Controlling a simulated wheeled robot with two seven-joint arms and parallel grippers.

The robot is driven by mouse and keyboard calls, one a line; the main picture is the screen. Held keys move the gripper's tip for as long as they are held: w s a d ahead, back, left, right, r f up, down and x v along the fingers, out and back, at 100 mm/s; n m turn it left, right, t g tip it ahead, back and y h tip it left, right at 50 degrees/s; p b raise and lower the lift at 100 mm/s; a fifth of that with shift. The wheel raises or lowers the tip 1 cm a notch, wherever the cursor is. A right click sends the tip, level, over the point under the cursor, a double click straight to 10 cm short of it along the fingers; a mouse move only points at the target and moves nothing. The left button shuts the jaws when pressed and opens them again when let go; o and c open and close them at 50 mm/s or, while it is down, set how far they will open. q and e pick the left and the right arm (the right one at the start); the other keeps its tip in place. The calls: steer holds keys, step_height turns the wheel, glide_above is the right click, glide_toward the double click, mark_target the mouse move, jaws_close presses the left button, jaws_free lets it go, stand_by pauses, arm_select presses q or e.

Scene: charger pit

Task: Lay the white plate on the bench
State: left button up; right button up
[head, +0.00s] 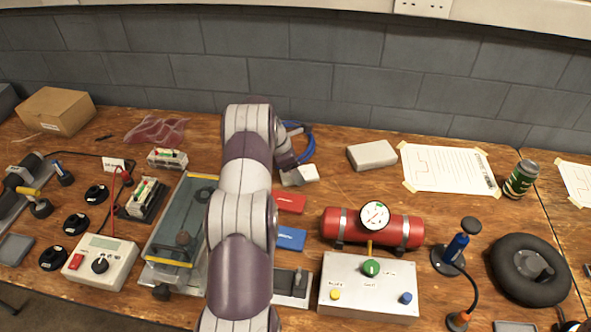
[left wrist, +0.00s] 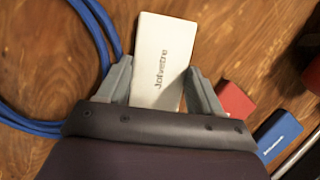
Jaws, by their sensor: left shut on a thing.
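The white plate (left wrist: 160,62) with dark lettering is between the two fingers of my left gripper (left wrist: 160,88) in the left wrist view, and the gripper is shut on it. In the head view the white plate (head: 302,175) shows at the end of my left arm, near the back middle of the bench (head: 345,195). It is low over the wood; I cannot tell whether it touches. My own arm hides most of the gripper there. My right gripper is not in view.
A red plate (head: 290,203) and a blue plate (head: 289,240) lie nearby. A coiled blue cable (left wrist: 95,45) is left of the gripper in the wrist view. A red cylinder with a gauge (head: 372,228) and a grey block (head: 371,155) are to the right.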

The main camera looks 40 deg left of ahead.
arm_select(q)
steer(key=o, duration=1.1)
steer(key=shift+f, duration=0.1)
